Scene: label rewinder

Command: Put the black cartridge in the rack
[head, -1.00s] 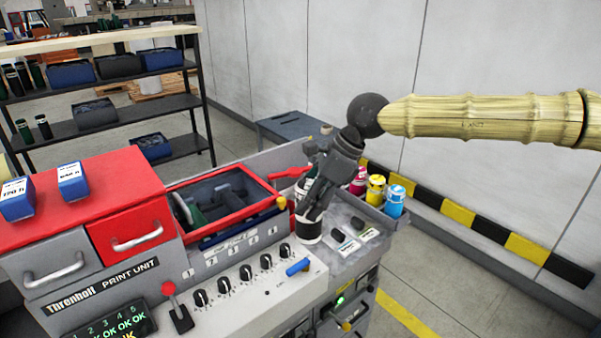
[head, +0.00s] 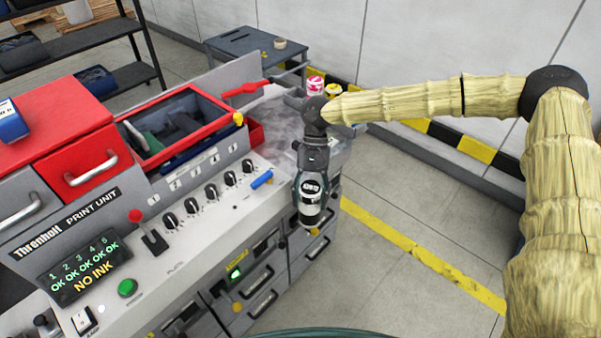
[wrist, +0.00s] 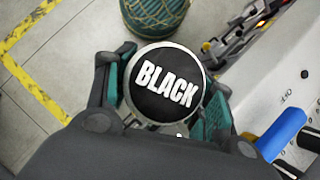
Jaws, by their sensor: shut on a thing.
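The black cartridge (head: 310,200) is a dark cylinder with a white label band. My gripper (head: 312,172) is shut on it and holds it hanging down in front of the print unit's right end. In the wrist view its round black top (wrist: 166,84) reads "BLACK", with gripper fingers on both sides. The rack (head: 318,86) with coloured cartridges stands behind my arm at the machine's far right end. A magenta and a yellow cartridge (head: 333,92) show in it; the rest of the rack is hidden by my arm and gripper.
The print unit (head: 215,215) has knobs, a blue handle (head: 262,180) and an open red-framed bay (head: 185,125) to the left. Its display (head: 85,260) reads "NO INK". A grey table (head: 245,45) stands behind. The floor (head: 400,215) at right is clear.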

